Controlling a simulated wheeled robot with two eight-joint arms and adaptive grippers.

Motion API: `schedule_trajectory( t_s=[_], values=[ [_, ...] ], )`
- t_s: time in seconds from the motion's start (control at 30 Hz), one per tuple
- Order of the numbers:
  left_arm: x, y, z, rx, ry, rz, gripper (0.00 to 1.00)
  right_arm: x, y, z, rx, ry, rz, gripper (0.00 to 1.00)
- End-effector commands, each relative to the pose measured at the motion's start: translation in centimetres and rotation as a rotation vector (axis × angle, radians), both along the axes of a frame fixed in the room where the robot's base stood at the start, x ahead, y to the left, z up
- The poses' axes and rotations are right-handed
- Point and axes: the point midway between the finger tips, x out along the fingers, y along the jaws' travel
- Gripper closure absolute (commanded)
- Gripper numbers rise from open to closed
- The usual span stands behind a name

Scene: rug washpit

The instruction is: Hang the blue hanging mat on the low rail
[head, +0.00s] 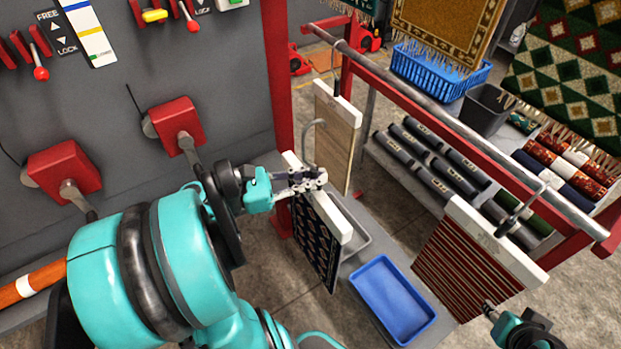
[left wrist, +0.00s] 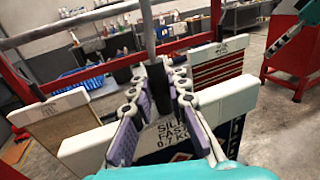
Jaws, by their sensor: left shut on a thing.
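The blue hanging mat (head: 318,245) is dark and patterned, under a white top bar that also shows in the left wrist view (left wrist: 85,148). A grey hook (head: 315,140) rises from its bar. My left gripper (head: 308,180) is shut on the mat's black hook base, and its purple-padded fingers (left wrist: 158,88) sit on either side of it. The low rail (head: 450,122) is a grey pipe running from upper left to lower right. In the head view the hook's curl appears left of the rail and apart from it. My right gripper (head: 489,305) is in front of the red striped mat; its jaws are unclear.
A beige mat (head: 336,140) hangs near the rail's far end and a red striped mat (head: 465,265) near its close end, with a gap between. A blue tray (head: 393,300) lies below. The grey panel (head: 110,120) with red fittings stands left.

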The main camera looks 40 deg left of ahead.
Motion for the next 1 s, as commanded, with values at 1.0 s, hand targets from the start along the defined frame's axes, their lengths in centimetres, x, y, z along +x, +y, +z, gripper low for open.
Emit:
schedule_trajectory(
  t_s=[1.0],
  values=[
    [7.6, -2.8, 0.0, -0.001, -0.001, -0.002, 1.00, 0.0, 0.0, -0.3, 0.000, 0.000, 0.000, 0.60]
  ],
)
